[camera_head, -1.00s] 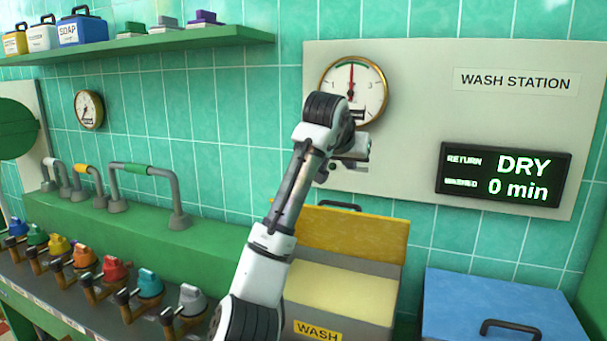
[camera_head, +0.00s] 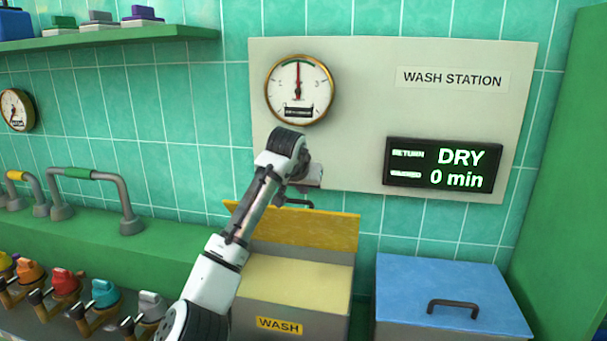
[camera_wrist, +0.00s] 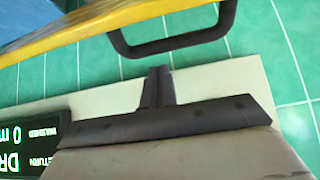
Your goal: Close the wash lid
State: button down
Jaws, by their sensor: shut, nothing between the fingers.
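The yellow wash lid (camera_head: 325,232) stands open, raised at the back of the wash bin (camera_head: 325,325), which bears a WASH label. A dark handle (camera_head: 298,203) shows at the lid's upper edge. My gripper (camera_head: 303,188) is behind and just above this edge, close to the handle, partly hidden by my arm. In the wrist view the shut, empty fingers (camera_wrist: 157,85) point toward the dark handle loop (camera_wrist: 175,46) on the yellow lid (camera_wrist: 95,28). A small gap seems to lie between fingertips and handle.
A blue lidded bin (camera_head: 440,285) stands to the right. The wash station panel (camera_head: 350,130), with a gauge (camera_head: 299,90) and a DRY display (camera_head: 443,166), is on the wall behind. Coloured taps (camera_head: 65,285) and a green ledge (camera_head: 90,240) lie left.

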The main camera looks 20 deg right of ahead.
jog(key=shift+s+a+f, duration=0.3)
jog(key=shift+s+a, duration=0.1)
jog(key=shift+s, duration=0.15)
